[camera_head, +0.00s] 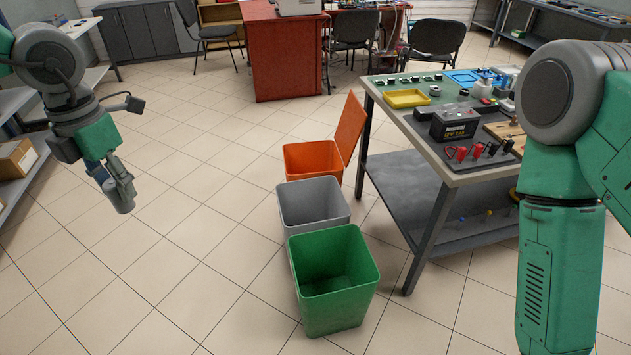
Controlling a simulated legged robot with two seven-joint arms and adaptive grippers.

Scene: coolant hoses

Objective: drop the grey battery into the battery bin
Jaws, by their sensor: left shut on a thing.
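My left gripper (110,177) hangs over the floor at the left, pointing down. It is shut on a small grey cylindrical thing (124,197), which looks like the grey battery; the fingers partly hide it. Three open bins stand in a row on the floor, well to the right of this gripper: an orange bin (306,160) with its lid raised, a grey bin (313,205) and a green bin (335,305). No label shows to tell which is the battery bin. The green bin looks empty. My right arm comes down at the right; its gripper is out of view.
A workbench (433,150) right of the bins holds a black car battery (455,122), a yellow tray (406,98), and red and black clamps. Shelves with a cardboard box (14,160) stand at the far left. The tiled floor between my left gripper and the bins is clear.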

